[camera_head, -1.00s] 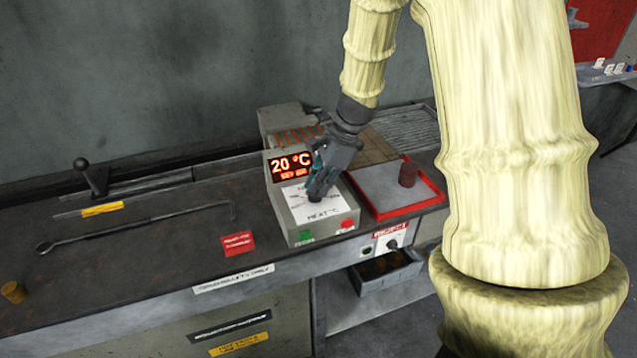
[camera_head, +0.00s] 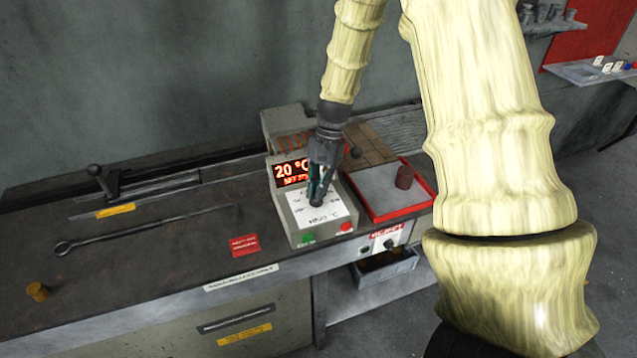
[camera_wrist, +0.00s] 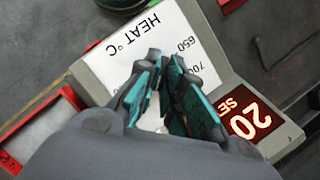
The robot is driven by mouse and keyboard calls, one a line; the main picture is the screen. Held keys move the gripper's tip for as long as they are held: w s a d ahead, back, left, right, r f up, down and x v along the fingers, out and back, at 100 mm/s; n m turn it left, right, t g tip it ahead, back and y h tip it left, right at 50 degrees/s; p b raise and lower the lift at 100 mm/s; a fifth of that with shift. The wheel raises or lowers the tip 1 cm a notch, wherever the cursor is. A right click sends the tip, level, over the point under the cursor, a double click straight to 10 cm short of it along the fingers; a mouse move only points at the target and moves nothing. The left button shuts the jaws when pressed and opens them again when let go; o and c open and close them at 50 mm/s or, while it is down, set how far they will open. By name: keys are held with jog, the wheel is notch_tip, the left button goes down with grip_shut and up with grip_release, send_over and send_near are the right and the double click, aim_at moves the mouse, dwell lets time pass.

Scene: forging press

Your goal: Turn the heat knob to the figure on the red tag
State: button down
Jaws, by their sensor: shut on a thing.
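The heat control box (camera_head: 303,230) stands on the bench with a white dial plate (camera_head: 331,213) on its sloped face. Its display (camera_head: 292,172) reads 20 °C, with a smaller line below that I cannot read. My gripper (camera_head: 317,201) points down at the middle of the plate, its fingers shut on the heat knob, which they mostly hide. In the wrist view the teal-lined fingers (camera_wrist: 163,65) are over the plate (camera_wrist: 185,35), where HEAT °C, 650 and part of 700 show. The red tag (camera_head: 244,245) lies on the bench left of the box; its writing is too small to read.
A green button (camera_head: 307,238) and a red button (camera_head: 346,227) sit on the box's front edge. A long dark rod (camera_head: 140,232) and a lever (camera_head: 97,177) are to the left.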

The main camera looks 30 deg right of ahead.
jog(key=n, duration=0.2)
jog(key=n+g+h+p, duration=0.1)
jog(key=n, duration=0.1)
jog(key=n+p, duration=0.1)
jog(key=shift+w+a+r+n+g, duration=0.1)
jog(key=shift+w+r+n+g, duration=0.05)
jog(key=shift+w+n+g, duration=0.2)
jog(key=shift+n+h, duration=0.25)
jog(key=shift+h, duration=0.05)
jog(key=c, duration=1.5)
grip_release()
jog(key=shift+s, duration=0.15)
jog(key=shift+c, duration=0.2)
jog(key=v, duration=1.2)
